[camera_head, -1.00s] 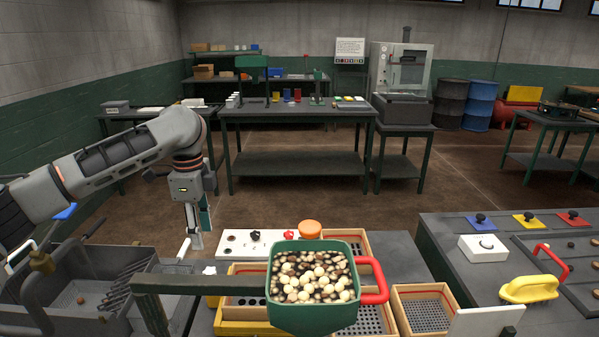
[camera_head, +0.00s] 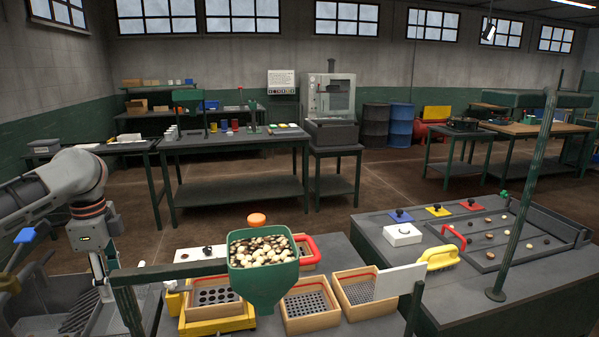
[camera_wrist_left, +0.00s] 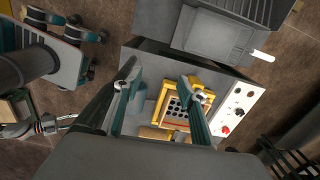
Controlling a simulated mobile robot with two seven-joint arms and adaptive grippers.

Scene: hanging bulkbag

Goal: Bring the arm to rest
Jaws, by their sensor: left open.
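My left arm (camera_head: 62,180) comes in from the left edge in the head view. My left gripper (camera_head: 103,288) points down at the lower left, beside the dark metal bin and left of the green hopper (camera_head: 264,275). In the left wrist view, the two fingers of my left gripper (camera_wrist_left: 160,92) are apart with nothing between them. Below and beyond them lies a yellow frame with a perforated tray (camera_wrist_left: 183,103). The right gripper is in neither view.
The hopper holds pale and dark pellets and sits on a dark bracket. Wooden sieve trays (camera_head: 310,306) stand beside it. A right-hand bench (camera_head: 400,255) carries a yellow-handled tool (camera_head: 438,258) and a green post (camera_head: 522,220). Open floor lies behind.

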